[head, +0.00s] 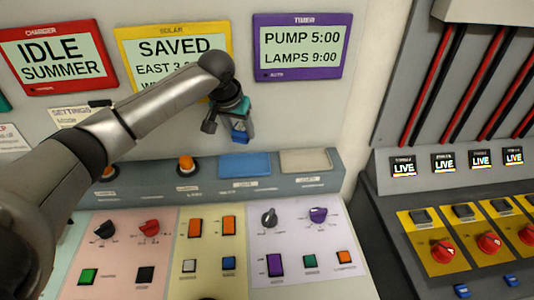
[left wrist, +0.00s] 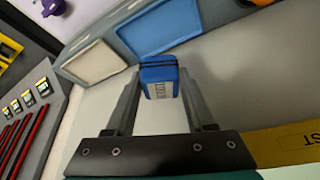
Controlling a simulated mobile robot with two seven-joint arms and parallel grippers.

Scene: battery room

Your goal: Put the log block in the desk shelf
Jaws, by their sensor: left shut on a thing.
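The log block is a small blue block with dark bands and a pale label (left wrist: 158,88). My left gripper (head: 239,137) is shut on it and holds it in the air in front of the wall panel. In the left wrist view the block sits between the two finger ends. The desk shelf appears to be the grey-blue ledge (head: 218,187) behind the sloped desk. It has a blue tray (head: 246,165) and a pale tray (head: 306,161), both looking empty. The block is above the blue tray in the head view. The small tray labels are unreadable. My right gripper is out of view.
Orange beacons (head: 186,164) stand on the ledge to the left. A yellow-framed SAVED screen (head: 165,48) and a purple-framed timer screen (head: 300,48) hang behind. The desk (head: 220,245) carries knobs and buttons. A dark console (head: 465,225) with red knobs stands at right.

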